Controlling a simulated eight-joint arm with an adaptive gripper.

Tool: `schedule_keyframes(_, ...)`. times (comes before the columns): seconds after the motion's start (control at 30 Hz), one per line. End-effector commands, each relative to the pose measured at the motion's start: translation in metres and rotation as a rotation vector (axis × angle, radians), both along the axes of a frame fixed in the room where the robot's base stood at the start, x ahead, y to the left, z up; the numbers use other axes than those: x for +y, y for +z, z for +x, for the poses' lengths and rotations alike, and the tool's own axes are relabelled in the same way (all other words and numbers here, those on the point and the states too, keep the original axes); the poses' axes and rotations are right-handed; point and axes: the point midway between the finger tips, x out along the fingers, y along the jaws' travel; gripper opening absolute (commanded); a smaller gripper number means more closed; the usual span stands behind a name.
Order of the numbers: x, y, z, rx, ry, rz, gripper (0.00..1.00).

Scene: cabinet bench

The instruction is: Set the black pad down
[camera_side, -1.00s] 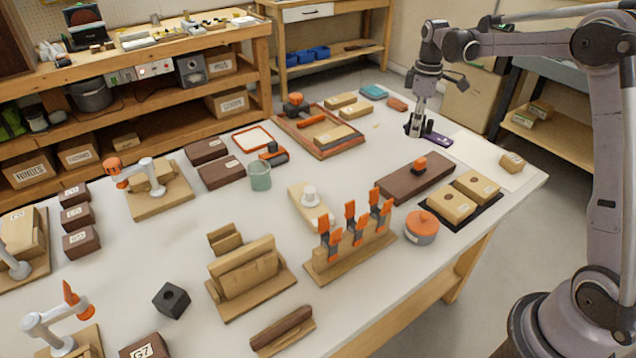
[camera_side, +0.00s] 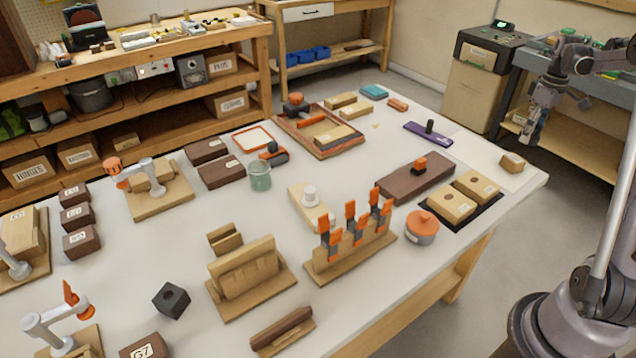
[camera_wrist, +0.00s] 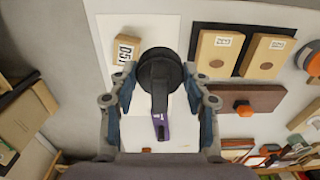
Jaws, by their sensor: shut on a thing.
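The black pad (camera_wrist: 158,68) shows in the wrist view as a round dark disc between my fingers. My gripper (camera_wrist: 160,80) is shut on it. In the side view, my gripper (camera_side: 531,132) appears raised near the right end of the bench, and the pad is hard to make out there. Part of the purple plate (camera_wrist: 162,128) also shows below the pad in the wrist view.
A white sheet (camera_side: 487,156) lies at the bench's right end, with a small tan box (camera_side: 512,162) on it. Two tan blocks on a dark mat (camera_side: 437,221) and a brown board (camera_side: 400,187) with an orange knob are nearby. Part of the sheet is bare.

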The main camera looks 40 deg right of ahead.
Motion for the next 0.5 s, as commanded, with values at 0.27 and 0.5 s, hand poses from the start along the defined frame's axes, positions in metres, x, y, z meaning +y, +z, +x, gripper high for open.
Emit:
schedule_keyframes(0.27,0.000,-0.032,0.001,0.000,0.001,-0.001,0.24)
schedule_keyframes(0.5,0.007,-0.052,0.025,0.000,0.006,0.000,0.24)
